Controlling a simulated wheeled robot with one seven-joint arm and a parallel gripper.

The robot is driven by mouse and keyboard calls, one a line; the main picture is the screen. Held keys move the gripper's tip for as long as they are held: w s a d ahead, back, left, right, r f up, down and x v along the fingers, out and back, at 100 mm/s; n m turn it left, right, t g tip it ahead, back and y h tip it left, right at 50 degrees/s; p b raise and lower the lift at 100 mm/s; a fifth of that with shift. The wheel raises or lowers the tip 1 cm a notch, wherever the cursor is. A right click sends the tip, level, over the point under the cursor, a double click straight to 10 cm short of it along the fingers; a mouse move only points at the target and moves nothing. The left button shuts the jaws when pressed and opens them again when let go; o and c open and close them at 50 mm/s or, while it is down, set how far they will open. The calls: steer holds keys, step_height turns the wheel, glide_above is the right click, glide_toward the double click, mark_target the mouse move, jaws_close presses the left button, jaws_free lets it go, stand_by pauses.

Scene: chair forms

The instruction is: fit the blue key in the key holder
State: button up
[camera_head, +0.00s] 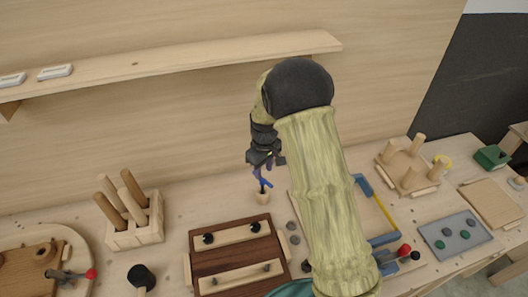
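My gripper (264,166) points down at the middle of the bench, partly hidden behind my own arm. A slim blue key (262,179) hangs from its fingertips, roughly upright and slightly tilted; the gripper looks shut on it. A small pale wooden block (263,197), which looks like the key holder, stands on the bench directly below the key. The key's lower end is at the block's top; I cannot tell whether it is in, touching or just above it.
A dark wooden box (208,263) stands in front of the block. A rack with wooden pegs (135,233) is at left, and a blue-edged tray (384,239) is to the right. A shelf (180,62) runs along the wall. A pegged board (405,172) stands further right.

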step_height(320, 180, up, 9)
steer(key=b, duration=0.1)
stand_by(0.7)
